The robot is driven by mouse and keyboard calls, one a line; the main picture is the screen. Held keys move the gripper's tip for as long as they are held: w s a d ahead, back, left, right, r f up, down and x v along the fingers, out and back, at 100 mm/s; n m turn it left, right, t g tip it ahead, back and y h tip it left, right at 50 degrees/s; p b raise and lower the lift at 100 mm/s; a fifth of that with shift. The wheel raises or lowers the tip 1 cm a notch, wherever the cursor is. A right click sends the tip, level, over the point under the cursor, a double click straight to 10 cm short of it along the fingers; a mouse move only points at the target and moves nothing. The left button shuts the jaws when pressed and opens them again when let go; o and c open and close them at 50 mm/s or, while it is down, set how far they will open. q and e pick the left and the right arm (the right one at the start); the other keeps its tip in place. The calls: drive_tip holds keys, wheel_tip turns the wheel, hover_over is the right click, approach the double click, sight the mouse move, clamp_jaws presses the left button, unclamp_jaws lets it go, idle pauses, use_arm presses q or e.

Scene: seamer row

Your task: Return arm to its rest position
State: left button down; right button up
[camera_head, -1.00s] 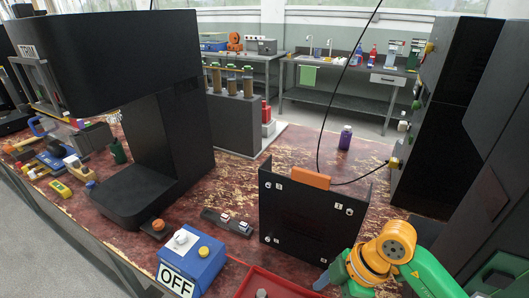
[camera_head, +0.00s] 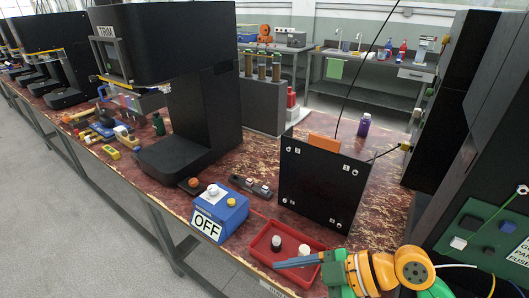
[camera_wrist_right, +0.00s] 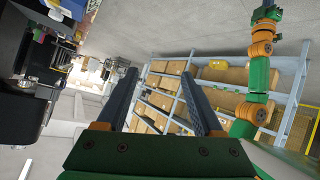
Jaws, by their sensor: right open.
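My right arm (camera_head: 385,270), green and orange, enters the head view at the bottom right. Its gripper (camera_head: 285,263) points left, with its grey fingers across the front of the red tray in the picture; I cannot tell their height above it. In the right wrist view the two dark fingers (camera_wrist_right: 159,73) stand apart with nothing between them, facing shelves of cardboard boxes. A green and orange arm (camera_wrist_right: 255,80) also shows at the right of that view.
The red tray (camera_head: 318,240) holds a black and a white knob. Behind it stands a black panel (camera_head: 320,185). A blue box (camera_head: 220,212) with an OFF sign and a black machine (camera_head: 175,90) are to the left. Black cabinets (camera_head: 440,120) stand at the right. Shelves (camera_wrist_right: 160,95) show in the wrist view.

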wheel_tip(320, 180, up, 13)
drive_tip(key=w+a+m+t+y, duration=0.1)
drive_tip(key=w+a+t+y, duration=0.15)
drive_tip(key=t+y, duration=0.45)
drive_tip(key=w+d+r+m+t+h, duration=0.1)
drive_tip(key=w+d+m+t+h, duration=0.4)
drive_tip(key=d+m+t+h, duration=0.65)
drive_tip(key=d+f+m+g+h, duration=0.3)
drive_tip(key=f+m+h, duration=0.15)
drive_tip(key=f, duration=0.25)
drive_tip(key=d+f+m+g+h, duration=0.2)
drive_tip(key=d+f+m+h, duration=0.25)
drive_tip(key=f, duration=0.25)
drive_tip(key=s+a+f+n+g+y, duration=0.1)
drive_tip(key=s+a+f+n+g, duration=0.1)
drive_tip(key=s+f+g, duration=0.55)
drive_tip(key=s+a+f+n+g+y, duration=0.15)
drive_tip(key=s+f+g, duration=0.25)
drive_tip(key=s+f, duration=0.55)
drive_tip(key=s+f+g, duration=0.2)
drive_tip(key=s+f, duration=0.2)
drive_tip(key=f, duration=1.2)
drive_tip(key=s+d+f+n+g, duration=0.1)
drive_tip(key=s+f, duration=0.8)
drive_tip(key=s, duration=0.3)
drive_tip(key=shift+d+f+h, duration=0.3)
drive_tip(key=shift+f, duration=0.1)
